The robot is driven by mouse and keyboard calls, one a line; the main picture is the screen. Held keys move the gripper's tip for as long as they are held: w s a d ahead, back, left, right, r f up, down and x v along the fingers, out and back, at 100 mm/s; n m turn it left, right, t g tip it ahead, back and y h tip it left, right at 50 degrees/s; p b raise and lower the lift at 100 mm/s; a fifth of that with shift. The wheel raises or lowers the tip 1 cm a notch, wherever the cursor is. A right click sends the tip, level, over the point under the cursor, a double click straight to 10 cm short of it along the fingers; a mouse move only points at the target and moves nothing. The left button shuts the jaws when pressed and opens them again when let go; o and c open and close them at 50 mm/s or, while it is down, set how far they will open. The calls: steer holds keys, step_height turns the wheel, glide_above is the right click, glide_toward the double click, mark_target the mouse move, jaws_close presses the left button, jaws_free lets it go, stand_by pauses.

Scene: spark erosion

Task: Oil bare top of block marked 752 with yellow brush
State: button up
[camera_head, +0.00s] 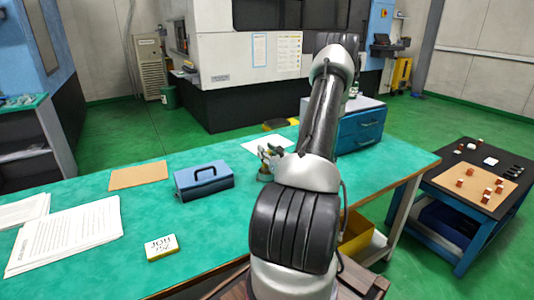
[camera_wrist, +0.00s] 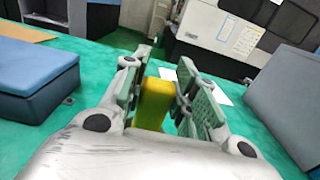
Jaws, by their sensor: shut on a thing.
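My gripper (camera_head: 268,163) is over the green bench, mostly hidden behind my arm in the head view. In the wrist view my gripper (camera_wrist: 163,95) is shut on a yellow block-like piece (camera_wrist: 154,103), which looks like the handle of the yellow brush. Its bristles are hidden. Several small reddish-brown and white blocks (camera_head: 487,195) stand on a tan board on the right-hand cart. Their markings are too small to read, so I cannot tell which is 752. A white-topped card with yellow edges (camera_head: 161,247) lies on the bench, its lettering apparently reading JOB 752.
A blue case (camera_head: 203,180) with a dark handle sits on the bench, also in the wrist view (camera_wrist: 38,80). A tan mat (camera_head: 138,175) and papers (camera_head: 68,237) lie to the left. A blue drawer unit (camera_head: 361,127) stands behind my arm. The dark-topped cart (camera_head: 453,161) is at right.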

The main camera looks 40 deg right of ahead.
steer(key=shift+r, duration=3.5)
